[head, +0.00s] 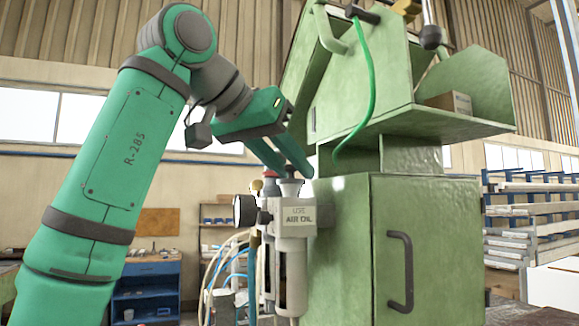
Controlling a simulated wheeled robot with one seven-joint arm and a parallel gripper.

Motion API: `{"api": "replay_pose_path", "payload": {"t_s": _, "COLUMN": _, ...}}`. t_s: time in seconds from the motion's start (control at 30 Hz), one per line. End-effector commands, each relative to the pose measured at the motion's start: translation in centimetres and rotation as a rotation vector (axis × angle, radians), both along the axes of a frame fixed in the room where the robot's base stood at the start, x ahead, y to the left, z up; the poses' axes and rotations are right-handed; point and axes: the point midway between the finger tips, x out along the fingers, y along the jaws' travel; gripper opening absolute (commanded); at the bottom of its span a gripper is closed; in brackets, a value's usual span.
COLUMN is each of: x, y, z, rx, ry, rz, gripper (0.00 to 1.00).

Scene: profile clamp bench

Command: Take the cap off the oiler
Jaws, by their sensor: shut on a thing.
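The oiler (296,216) is a pale grey unit labelled "AIR OIL" on the left side of the green machine, with a long bowl (297,275) hanging below it. The cap looks upright and in line with the oiler. I cannot tell whether it touches the body below. The fingers partly hide the cap's upper part.
A round gauge (244,210), a red knob (270,174) and a second bowl crowd the oiler's left. The green machine cabinet (345,250) stands close on the right, with a shelf overhanging above. Loose hoses (215,275) hang at the lower left.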

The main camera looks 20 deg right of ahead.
Motion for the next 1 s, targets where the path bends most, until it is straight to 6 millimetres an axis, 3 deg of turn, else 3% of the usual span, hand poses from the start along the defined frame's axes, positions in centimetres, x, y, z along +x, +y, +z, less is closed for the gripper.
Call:
{"api": "replay_pose_path", "payload": {"t_s": 0.47, "x": 0.0, "y": 0.2, "z": -0.3, "rx": 0.009, "ry": 0.009, "rz": 0.001, "gripper": 0.01}}
{"api": "replay_pose_path", "payload": {"t_s": 1.0, "x": 0.1, "y": 0.2, "z": 1.2, "rx": 0.005, "ry": 0.005, "rz": 0.002, "gripper": 0.0}}
